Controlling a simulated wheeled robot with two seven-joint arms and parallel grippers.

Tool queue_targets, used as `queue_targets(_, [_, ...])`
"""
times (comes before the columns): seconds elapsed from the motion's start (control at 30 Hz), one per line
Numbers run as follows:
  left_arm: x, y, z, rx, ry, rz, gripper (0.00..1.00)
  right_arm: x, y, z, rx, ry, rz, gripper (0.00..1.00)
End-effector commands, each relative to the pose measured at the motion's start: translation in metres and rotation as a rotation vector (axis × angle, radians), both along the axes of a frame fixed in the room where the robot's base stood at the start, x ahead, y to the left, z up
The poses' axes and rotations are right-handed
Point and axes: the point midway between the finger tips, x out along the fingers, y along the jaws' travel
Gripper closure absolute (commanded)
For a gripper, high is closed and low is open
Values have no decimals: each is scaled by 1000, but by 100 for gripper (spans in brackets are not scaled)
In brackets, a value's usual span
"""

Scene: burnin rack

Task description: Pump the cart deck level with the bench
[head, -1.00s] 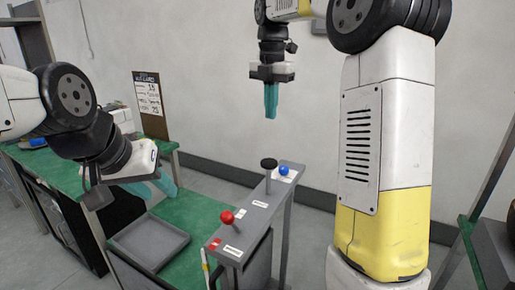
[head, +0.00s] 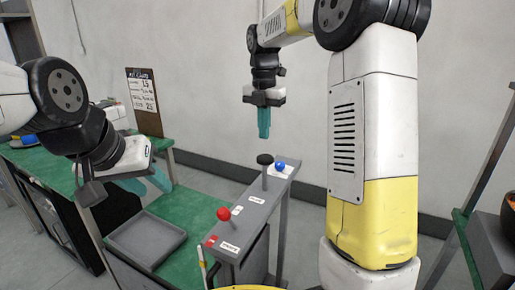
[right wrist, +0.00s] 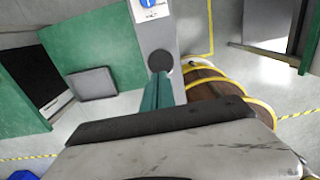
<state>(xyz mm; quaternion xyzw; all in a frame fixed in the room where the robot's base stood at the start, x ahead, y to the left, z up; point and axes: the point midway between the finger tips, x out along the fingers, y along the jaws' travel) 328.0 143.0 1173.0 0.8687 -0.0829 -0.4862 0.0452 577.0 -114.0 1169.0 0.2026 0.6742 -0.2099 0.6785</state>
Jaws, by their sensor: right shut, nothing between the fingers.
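The cart's green deck (head: 190,214) carries a grey tray (head: 146,241) and appears lower than the green bench (head: 58,173) at left. A grey console (head: 257,204) along the cart has a red-knobbed lever (head: 223,214), a black-knobbed lever (head: 265,159) and a blue knob (head: 280,167). The black knob also shows in the right wrist view (right wrist: 160,60), just beyond the fingertips. My right gripper (head: 264,136) is shut and empty, pointing down above the black knob, apart from it. My left gripper (head: 158,184) appears open and empty over the deck's left side.
A notice board (head: 144,101) stands at the back of the bench. A brown round object with yellow bands (right wrist: 205,90) is beside the console in the right wrist view. A shelf frame (head: 478,190) stands at far right. The wall behind is bare.

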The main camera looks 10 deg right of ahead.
Motion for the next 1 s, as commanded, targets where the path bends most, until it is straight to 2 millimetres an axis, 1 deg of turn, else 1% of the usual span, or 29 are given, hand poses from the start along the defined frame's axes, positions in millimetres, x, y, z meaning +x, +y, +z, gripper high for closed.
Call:
queue_targets(0.03, [0, 0, 0, 0, 0, 0, 62, -1, 0, -12, -1, 4, 0, 100])
queue_targets(0.1, [0, 0, 0, 0, 0, 0, 62, -1, 0, -25, -1, 3, 1, 100])
queue_targets(0.2, [0, 0, 0, 0, 0, 0, 62, -1, -1, -41, -1, 3, 0, 100])
queue_targets(0.3, [0, 0, 0, 0, 0, 0, 62, 0, -1, -53, -1, 3, 0, 100])
queue_targets(0.5, [0, 0, 0, 0, 0, 0, 62, 0, -1, -62, 0, 0, 0, 100])
queue_targets(0.83, [0, 0, 0, 0, 0, 0, 62, 0, -1, -64, 0, 0, -1, 100])
queue_targets(0.93, [0, 0, 0, 0, 0, 0, 62, 0, -2, -77, -1, 4, -1, 100])
queue_targets(1.0, [0, 0, 0, 0, 0, 0, 62, -1, -2, -93, 0, 7, -3, 100])
